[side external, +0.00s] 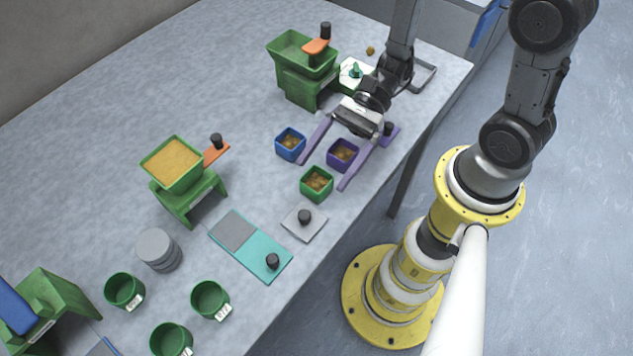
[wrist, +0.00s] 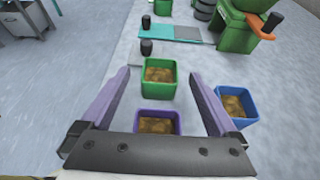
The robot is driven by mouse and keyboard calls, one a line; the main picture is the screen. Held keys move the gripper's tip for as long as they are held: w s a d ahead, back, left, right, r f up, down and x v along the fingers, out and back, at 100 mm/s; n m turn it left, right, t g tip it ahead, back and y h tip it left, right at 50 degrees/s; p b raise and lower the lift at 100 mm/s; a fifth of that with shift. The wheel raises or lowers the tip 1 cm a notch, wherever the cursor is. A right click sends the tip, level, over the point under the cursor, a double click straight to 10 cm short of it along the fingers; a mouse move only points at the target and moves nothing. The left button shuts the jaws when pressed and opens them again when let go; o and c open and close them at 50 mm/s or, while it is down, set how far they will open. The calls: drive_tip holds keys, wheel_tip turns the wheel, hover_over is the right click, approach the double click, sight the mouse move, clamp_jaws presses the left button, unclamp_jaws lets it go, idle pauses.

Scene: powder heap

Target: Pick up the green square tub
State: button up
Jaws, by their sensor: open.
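The green square tub (side external: 317,184) holds brown powder and stands upright on the table. In the wrist view the green tub (wrist: 160,78) sits ahead of my fingertips, near the middle of the gap. My gripper (side external: 322,168) is open, with long purple fingers spread wide and nothing gripped. In the wrist view my gripper (wrist: 160,82) has a purple square tub (wrist: 158,122) close to its palm, between the fingers as seen from there. The purple tub (side external: 343,153) also holds brown powder. A blue square tub (side external: 290,145) with powder is outside the left finger in the side view.
A grey plate with a black knob (side external: 303,221) lies just beyond the green tub, beside a teal board (side external: 250,246). Green hoppers (side external: 306,68) stand behind and to the left (side external: 184,180). Round green cups (side external: 210,299) stand at the front. The table's right edge is near.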

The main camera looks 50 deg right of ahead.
drive_tip(key=shift+a+f, duration=0.25)
drive_tip(key=shift+a, duration=0.25)
drive_tip(key=c, duration=1.5)
